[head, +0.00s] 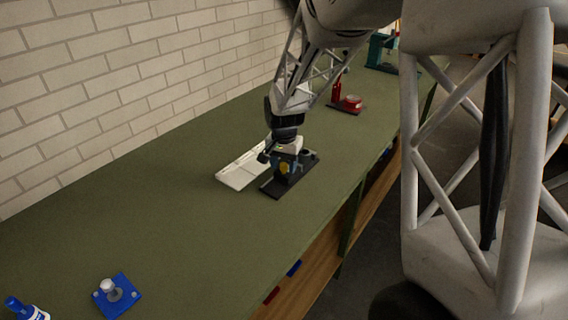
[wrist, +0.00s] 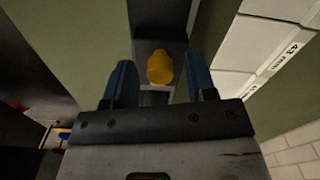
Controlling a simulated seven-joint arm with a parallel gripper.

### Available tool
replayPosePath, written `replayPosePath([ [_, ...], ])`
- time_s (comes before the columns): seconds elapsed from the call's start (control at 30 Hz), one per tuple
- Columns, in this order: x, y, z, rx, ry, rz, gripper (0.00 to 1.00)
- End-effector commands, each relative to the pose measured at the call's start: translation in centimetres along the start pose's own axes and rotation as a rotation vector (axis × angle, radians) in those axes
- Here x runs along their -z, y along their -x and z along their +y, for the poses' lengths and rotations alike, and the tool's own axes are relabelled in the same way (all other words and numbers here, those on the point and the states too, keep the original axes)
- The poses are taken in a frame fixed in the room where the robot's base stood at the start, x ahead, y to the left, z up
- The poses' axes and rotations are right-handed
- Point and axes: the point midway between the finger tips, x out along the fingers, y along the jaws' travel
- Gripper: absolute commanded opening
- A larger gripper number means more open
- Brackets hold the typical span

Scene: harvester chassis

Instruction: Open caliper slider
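A yellow knob (wrist: 160,68) sits on a dark fixture with a black base (head: 270,190) on the green bench; the knob also shows small in the head view (head: 284,168). My gripper (wrist: 162,75) is open, with one blue finger on each side of the knob. Gaps show between the knob and both fingers in the wrist view. The gripper is low over the fixture in the head view (head: 287,162) and hides part of it. I cannot make out the caliper's jaws.
A white stepped block (head: 240,172) marked "43 mm" lies just left of the fixture. A red item (head: 350,103) stands farther back. A brick wall (head: 110,90) runs behind the bench.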

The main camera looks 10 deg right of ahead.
Motion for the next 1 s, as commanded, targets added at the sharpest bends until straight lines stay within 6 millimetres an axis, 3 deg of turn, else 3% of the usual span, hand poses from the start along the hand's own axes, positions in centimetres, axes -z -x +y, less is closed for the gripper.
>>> replayPosePath([
  [0.47, 0.0, 0.9, 0.0, 0.001, 0.0, 0.001, 0.51],
  [1.0, 0.0, 7.0, 0.0, 0.001, 0.0, 0.001, 0.51],
])
